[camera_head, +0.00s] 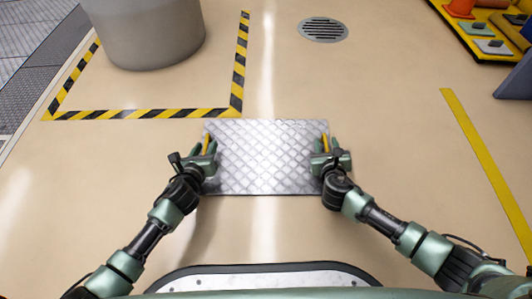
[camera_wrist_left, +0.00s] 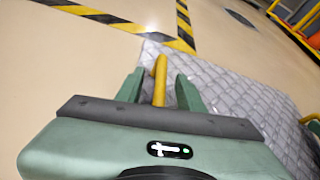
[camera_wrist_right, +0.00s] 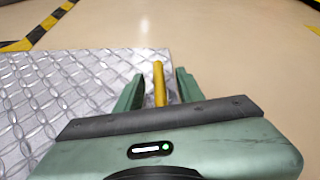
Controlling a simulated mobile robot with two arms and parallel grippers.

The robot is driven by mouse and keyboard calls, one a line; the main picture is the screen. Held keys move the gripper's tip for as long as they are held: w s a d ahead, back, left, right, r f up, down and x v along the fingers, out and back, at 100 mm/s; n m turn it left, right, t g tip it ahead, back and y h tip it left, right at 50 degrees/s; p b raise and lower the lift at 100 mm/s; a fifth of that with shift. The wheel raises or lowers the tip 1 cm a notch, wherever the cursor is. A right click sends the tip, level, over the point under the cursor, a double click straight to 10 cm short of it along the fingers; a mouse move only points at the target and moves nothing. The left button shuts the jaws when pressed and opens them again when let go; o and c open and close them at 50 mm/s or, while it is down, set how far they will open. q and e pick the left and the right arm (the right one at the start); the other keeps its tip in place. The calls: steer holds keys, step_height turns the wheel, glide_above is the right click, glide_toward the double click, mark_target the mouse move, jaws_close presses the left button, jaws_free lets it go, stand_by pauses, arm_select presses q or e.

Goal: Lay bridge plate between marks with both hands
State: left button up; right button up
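The bridge plate (camera_head: 265,160) is a silver diamond-tread sheet with a yellow handle at each side. It lies flat in front of me; whether it touches the floor I cannot tell. My left gripper (camera_head: 204,146) is at the left handle, and in the left wrist view its open fingers stand on both sides of the yellow handle (camera_wrist_left: 160,82). My right gripper (camera_head: 326,144) is at the right handle; in the right wrist view its open fingers flank the yellow handle (camera_wrist_right: 159,84) with gaps. Black-and-yellow floor marking (camera_head: 150,114) lies just beyond the plate's left end.
A grey round container (camera_head: 145,35) stands inside the striped marking. A floor drain (camera_head: 323,29) lies beyond the plate. A yellow line (camera_head: 485,155) runs along the right, and a yellow rack (camera_head: 485,30) stands at the far right. The floor on both sides of the plate is clear.

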arm_select(q)
steer(key=shift+w, duration=0.1)
arm_select(e)
steer(key=shift+w, duration=0.15)
arm_select(q)
steer(key=shift+c, duration=0.4)
arm_select(e)
steer(key=shift+c, duration=0.4)
arm_select(q)
jaws_close()
arm_select(e)
jaws_close()
arm_select(q)
steer(key=shift+r, duration=0.15)
arm_select(e)
steer(key=shift+r, duration=0.15)
